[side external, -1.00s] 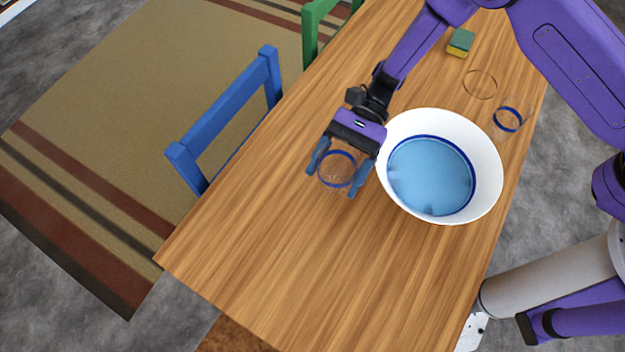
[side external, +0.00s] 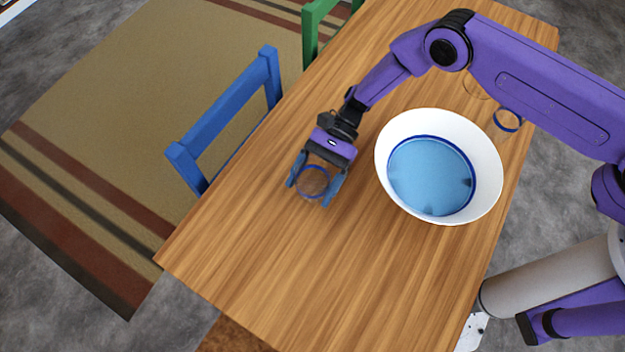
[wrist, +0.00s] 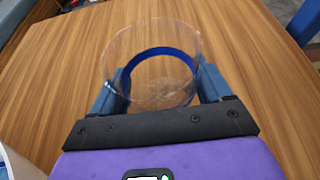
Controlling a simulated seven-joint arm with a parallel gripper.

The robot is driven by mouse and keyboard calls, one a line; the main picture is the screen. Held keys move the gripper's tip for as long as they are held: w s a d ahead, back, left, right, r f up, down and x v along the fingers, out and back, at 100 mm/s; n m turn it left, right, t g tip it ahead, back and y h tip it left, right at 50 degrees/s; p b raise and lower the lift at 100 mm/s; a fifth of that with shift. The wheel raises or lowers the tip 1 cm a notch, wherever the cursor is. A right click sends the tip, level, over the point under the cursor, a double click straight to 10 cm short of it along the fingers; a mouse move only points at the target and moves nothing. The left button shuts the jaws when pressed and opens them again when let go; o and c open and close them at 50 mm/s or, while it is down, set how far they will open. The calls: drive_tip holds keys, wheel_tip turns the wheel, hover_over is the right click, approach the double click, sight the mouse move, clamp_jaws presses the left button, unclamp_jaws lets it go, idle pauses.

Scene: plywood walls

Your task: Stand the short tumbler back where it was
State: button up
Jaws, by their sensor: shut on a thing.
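A short clear tumbler with a blue band (side external: 313,181) is between the blue fingers of my gripper (side external: 315,184), over the left part of the wooden table. In the wrist view the tumbler (wrist: 153,62) sits between both fingertips (wrist: 160,88), which press on its sides. My gripper is shut on it. The tumbler looks roughly upright. I cannot tell whether its base touches the table.
A blue chair (side external: 225,110) is at the table's left edge. The table's near part (side external: 330,270) is clear.

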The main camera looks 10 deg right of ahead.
drive_tip(key=shift+f, duration=0.2)
drive_tip(key=o, duration=1.1)
drive_tip(key=shift+r, duration=0.2)
drive_tip(key=v, duration=1.2)
drive_tip(key=shift+f, duration=0.15)
